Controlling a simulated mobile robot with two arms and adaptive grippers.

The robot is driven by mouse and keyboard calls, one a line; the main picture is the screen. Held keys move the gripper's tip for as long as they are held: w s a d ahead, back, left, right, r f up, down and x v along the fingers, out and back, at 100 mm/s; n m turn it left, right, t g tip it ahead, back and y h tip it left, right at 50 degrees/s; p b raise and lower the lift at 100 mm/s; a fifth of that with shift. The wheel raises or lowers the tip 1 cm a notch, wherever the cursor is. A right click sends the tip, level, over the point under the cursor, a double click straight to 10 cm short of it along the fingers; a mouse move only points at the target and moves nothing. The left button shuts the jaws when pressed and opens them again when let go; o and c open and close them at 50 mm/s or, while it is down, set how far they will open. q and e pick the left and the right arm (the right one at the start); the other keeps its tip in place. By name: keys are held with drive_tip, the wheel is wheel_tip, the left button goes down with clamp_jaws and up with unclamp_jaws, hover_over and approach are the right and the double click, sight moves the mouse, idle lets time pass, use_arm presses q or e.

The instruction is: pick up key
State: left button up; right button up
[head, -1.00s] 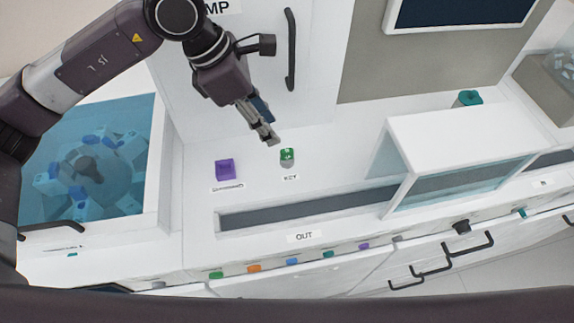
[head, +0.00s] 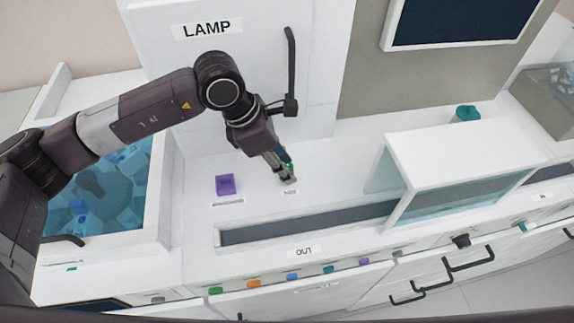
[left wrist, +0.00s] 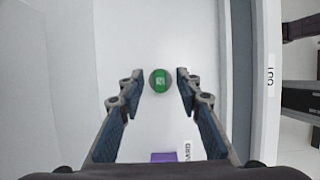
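The key is a small green-topped piece with a white mark, standing above the KEY label. In the left wrist view the key (left wrist: 160,80) sits between the two fingertips, with a gap on each side. My left gripper (left wrist: 159,82) is open around it. In the head view my left gripper (head: 287,178) points down at the key's place and hides most of the key; only a bit of green (head: 291,167) shows beside the fingers. My right gripper is in neither view.
A purple block (head: 225,184) stands left of the key. A dark slot (head: 310,221) runs in front, with the OUT label (head: 303,252) below. A white cover (head: 465,145) stands to the right. The LAMP cabinet (head: 240,60) rises behind.

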use_arm(q)
clamp_jaws()
